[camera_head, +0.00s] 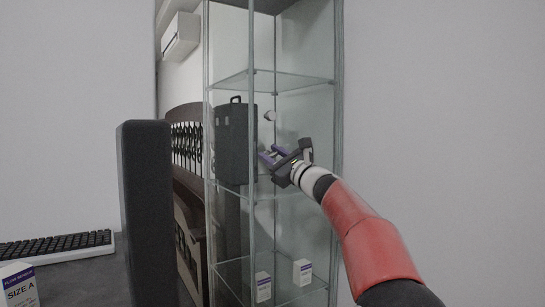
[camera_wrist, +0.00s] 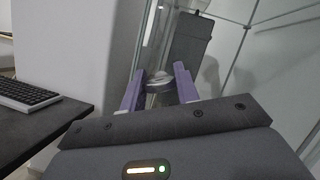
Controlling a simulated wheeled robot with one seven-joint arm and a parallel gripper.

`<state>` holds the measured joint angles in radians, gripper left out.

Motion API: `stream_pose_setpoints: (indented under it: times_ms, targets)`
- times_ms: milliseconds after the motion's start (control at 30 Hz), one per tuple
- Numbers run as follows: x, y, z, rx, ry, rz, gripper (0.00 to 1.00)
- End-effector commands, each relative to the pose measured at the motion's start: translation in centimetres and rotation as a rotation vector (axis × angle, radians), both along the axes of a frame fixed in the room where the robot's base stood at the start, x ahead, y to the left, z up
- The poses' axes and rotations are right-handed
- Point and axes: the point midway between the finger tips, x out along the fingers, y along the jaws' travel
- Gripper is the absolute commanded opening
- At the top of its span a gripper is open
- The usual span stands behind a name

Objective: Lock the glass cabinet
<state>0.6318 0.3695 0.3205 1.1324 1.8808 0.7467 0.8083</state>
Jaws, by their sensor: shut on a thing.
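The tall glass cabinet (camera_head: 292,225) stands in the middle of the head view, with a metal frame and clear shelves. My gripper (camera_head: 268,158) is at the cabinet's front, about level with a middle shelf. In the wrist view its purple fingers (camera_wrist: 158,86) are shut on a small pale, greyish piece (camera_wrist: 158,78), too small and blurred to tell if it is a key or a lock knob. A small round white thing (camera_head: 270,115) shows above the gripper. Whether the cabinet door is fully closed cannot be told.
At left are a dark upright panel (camera_head: 146,210), a keyboard (camera_head: 55,247) and a "SIZE A" box (camera_head: 20,287) on a desk.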

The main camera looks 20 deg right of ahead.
Motion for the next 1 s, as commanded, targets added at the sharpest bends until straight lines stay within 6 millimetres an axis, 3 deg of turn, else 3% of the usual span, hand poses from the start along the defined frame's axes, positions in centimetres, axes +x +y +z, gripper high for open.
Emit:
stream_pose_setpoints:
  times_ms: [1000]
  targets:
    - [0.02,0.11,0.11,-0.905,-0.176,0.003,0.08]
